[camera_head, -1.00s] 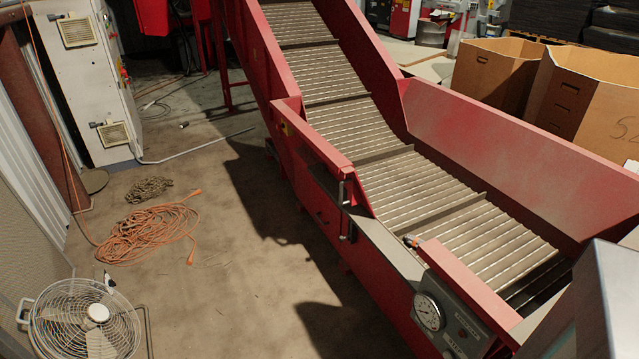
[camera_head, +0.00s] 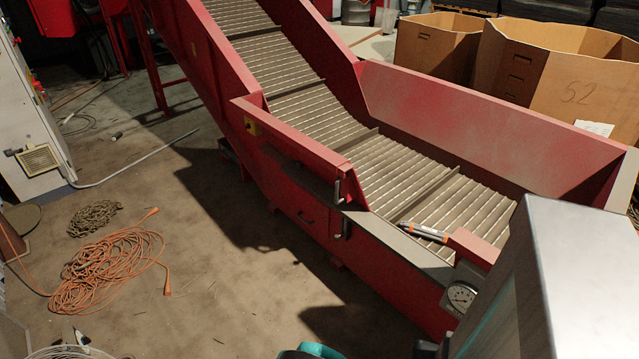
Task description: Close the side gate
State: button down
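The red conveyor's near side wall (camera_head: 290,137) has a gap in its upper part, between a raised red section on the left and a short red end section (camera_head: 474,246) by the gauge. Upright hinge-like fittings (camera_head: 338,192) stand at the left edge of the gap. A red panel with a dark handle (camera_head: 305,218) lies along the outer face left of these fittings. It looks like the side gate swung back, but I cannot tell for sure. A grey and orange rod-like item (camera_head: 424,231) lies at the gap. No gripper fingers are visible.
A large grey metal block (camera_head: 565,270) covers the lower right. A teal part (camera_head: 312,351) shows at the bottom edge. Orange cable (camera_head: 110,262) and a chain (camera_head: 95,217) lie on the floor at left. Bare floor runs along the conveyor's near side.

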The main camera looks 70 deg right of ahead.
aim_at(346, 181)
jog(key=z, duration=0.45)
jog(key=i, duration=0.85)
jog(key=z, duration=0.45)
